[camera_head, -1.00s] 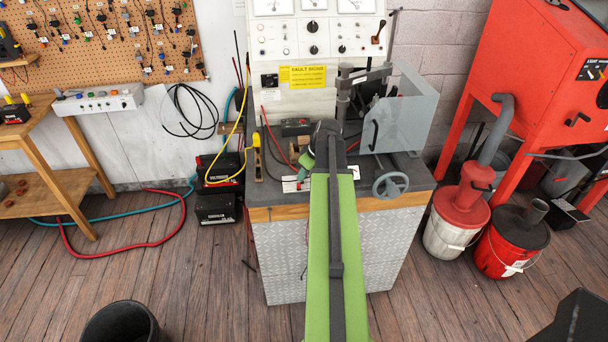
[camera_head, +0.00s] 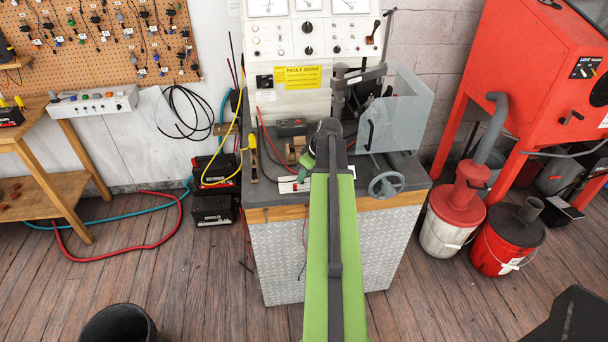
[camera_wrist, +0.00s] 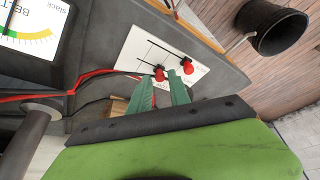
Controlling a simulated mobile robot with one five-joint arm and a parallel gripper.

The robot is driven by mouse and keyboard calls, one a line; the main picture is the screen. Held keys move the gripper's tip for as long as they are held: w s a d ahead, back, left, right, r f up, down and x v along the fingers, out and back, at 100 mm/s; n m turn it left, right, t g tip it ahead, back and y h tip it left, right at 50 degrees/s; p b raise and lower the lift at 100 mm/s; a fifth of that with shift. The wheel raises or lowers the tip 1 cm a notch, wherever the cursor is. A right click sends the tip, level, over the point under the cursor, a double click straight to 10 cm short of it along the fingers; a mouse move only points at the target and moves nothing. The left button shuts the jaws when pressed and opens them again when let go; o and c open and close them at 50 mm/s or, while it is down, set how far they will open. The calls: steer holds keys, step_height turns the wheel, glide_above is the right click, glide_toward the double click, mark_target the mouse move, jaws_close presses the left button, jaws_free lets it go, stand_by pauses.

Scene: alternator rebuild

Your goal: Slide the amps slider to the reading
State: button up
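A white panel (camera_wrist: 158,48) with two dark slots lies on the bench top in the wrist view. One red slider knob (camera_wrist: 159,74) sits on the nearer slot and another red knob (camera_wrist: 188,66) on the other. The print is too small to read, so I cannot tell which is the amps slider. My gripper (camera_wrist: 161,76) has its two green fingers apart, with the first knob between or just beyond their tips; contact is unclear. In the head view, my gripper (camera_head: 305,168) is over the bench's front edge, beside the panel (camera_head: 287,186), which is partly hidden.
A grey handwheel (camera_head: 388,185) and a clear guard (camera_head: 410,110) stand right of my arm. A test console (camera_head: 312,40) rises behind. Red cables (camera_wrist: 40,97) and a dial gauge (camera_wrist: 35,30) lie near the gripper in the wrist view.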

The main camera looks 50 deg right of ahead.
steer(key=p+v, duration=1.5)
steer(key=v, duration=0.2)
steer(key=shift+p, duration=0.3)
steer(key=shift+r, duration=0.15)
